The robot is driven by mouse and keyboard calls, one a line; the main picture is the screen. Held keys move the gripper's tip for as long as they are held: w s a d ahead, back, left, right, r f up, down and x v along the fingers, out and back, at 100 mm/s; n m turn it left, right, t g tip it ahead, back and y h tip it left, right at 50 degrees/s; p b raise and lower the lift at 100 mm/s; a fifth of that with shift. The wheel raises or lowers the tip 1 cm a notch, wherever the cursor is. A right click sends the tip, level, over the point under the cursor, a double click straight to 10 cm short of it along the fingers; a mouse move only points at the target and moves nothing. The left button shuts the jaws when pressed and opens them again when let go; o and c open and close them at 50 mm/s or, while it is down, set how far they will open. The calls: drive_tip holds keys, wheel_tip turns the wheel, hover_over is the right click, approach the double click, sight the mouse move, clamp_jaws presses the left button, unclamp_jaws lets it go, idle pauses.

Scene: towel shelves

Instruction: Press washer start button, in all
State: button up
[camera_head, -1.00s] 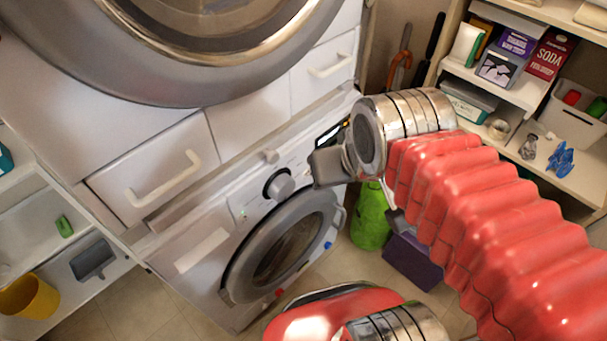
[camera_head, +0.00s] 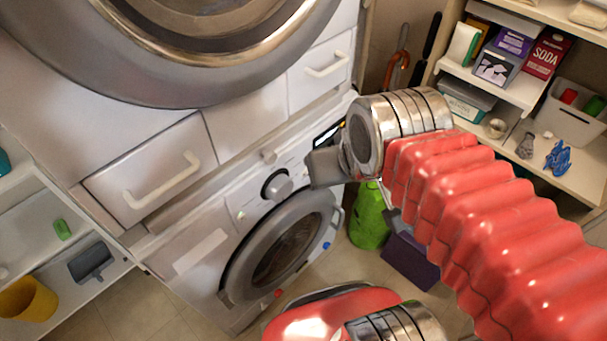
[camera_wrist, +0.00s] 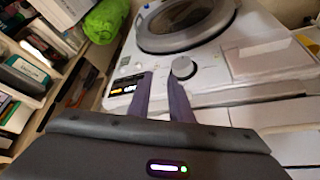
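The washer (camera_head: 205,250) is the lower front-loading machine, with a round grey-rimmed door. Its panel holds a grey knob (camera_head: 278,186), a dark lit display (camera_head: 328,132) and small pale buttons; I cannot tell which one is start. My gripper (camera_head: 322,168) is in front of the panel, between knob and display, hiding part of it. In the wrist view, the two fingers (camera_wrist: 160,80) are a little apart with nothing between them. They point at the panel between the display (camera_wrist: 126,86) and the knob (camera_wrist: 184,67). I cannot tell whether they touch it.
A second round-doored machine (camera_head: 110,70) is above, with handled drawers between. A green bottle (camera_head: 368,218) and purple box (camera_head: 410,262) stand on the floor right of the washer. Shelves with boxes and a basket (camera_head: 575,115) line the right; a yellow bucket (camera_head: 28,300) is at left.

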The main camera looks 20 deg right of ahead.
clamp_jaws()
idle(1.3)
